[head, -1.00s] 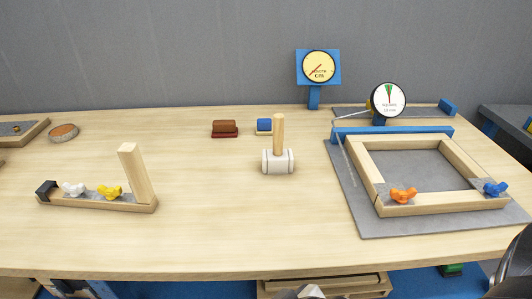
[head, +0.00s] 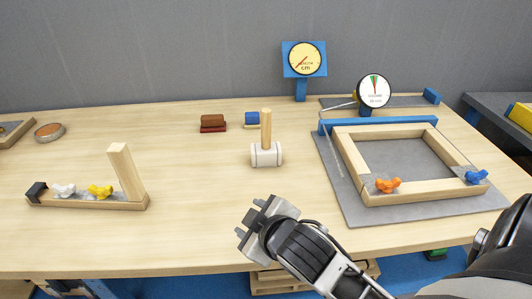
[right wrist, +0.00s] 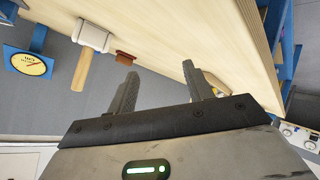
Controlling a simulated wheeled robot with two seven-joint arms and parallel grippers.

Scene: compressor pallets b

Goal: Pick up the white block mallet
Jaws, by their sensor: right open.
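The white block mallet (head: 266,154) stands on its white head in the middle of the table, its wooden handle pointing up. In the right wrist view its white head (right wrist: 94,34) shows at the upper left with the handle hanging below it. My right gripper (head: 254,222) is over the table's front edge, in front of the mallet and apart from it. In the right wrist view the two fingers (right wrist: 160,85) are spread with nothing between them. My left gripper is not in view.
A wooden frame (head: 405,132) with orange and blue wing nuts lies on a grey mat at the right. A wooden L-shaped piece (head: 125,172) is at the left. A brown block (head: 212,123) and blue block (head: 251,119) lie behind the mallet. The table between gripper and mallet is clear.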

